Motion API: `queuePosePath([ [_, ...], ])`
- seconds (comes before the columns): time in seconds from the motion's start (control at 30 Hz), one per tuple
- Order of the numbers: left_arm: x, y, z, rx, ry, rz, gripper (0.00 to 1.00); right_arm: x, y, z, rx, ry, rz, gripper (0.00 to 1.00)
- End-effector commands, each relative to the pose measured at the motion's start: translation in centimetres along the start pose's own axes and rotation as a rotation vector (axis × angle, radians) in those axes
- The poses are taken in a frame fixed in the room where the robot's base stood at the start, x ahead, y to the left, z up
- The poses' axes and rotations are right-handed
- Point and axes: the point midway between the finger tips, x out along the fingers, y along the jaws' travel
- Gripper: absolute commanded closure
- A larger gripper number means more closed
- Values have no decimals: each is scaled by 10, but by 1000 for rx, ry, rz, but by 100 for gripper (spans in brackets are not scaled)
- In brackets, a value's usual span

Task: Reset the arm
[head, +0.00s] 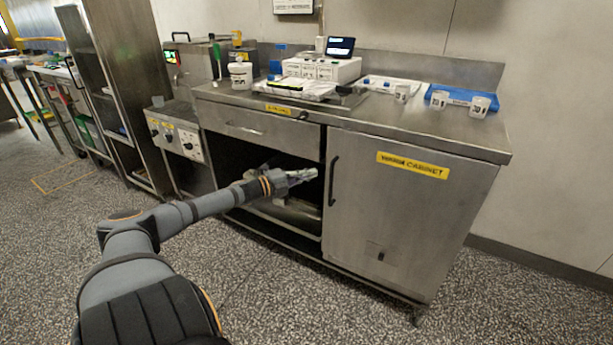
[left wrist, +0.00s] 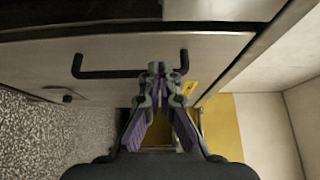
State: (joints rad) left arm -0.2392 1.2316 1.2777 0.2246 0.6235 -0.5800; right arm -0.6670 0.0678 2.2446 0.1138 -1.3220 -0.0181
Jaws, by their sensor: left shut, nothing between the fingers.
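My left gripper (head: 303,177) reaches in from the left in the head view, in front of the dark open bay of the steel cabinet (head: 395,215). Its fingertips are shut together and hold nothing. They also show in the left wrist view (left wrist: 160,70), close to one end of a black bar handle (left wrist: 115,74) in the picture. I cannot tell whether they touch it. In the head view the cabinet's door handle (head: 332,181) is just right of the gripper. The door looks closed. My right gripper is not in view.
The cabinet top carries a white device (head: 321,69), a white tub (head: 241,75), a blue tray (head: 456,97) and several small cups. A closed drawer (head: 262,130) is above the open bay. A control box (head: 178,133) stands left. The speckled floor (head: 290,310) in front is clear.

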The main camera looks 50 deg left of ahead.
Motion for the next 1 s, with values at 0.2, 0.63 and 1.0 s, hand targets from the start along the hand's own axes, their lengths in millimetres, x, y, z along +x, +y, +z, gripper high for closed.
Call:
queuePosePath([
  [0.2, -7, 1, -1, -3, 1, 1, 100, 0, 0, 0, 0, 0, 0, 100],
  [0.63, -8, 3, -2, -9, -3, 2, 100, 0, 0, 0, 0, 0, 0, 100],
  [1.0, -34, 206, -128, -602, -321, 341, 100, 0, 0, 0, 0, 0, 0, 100],
])
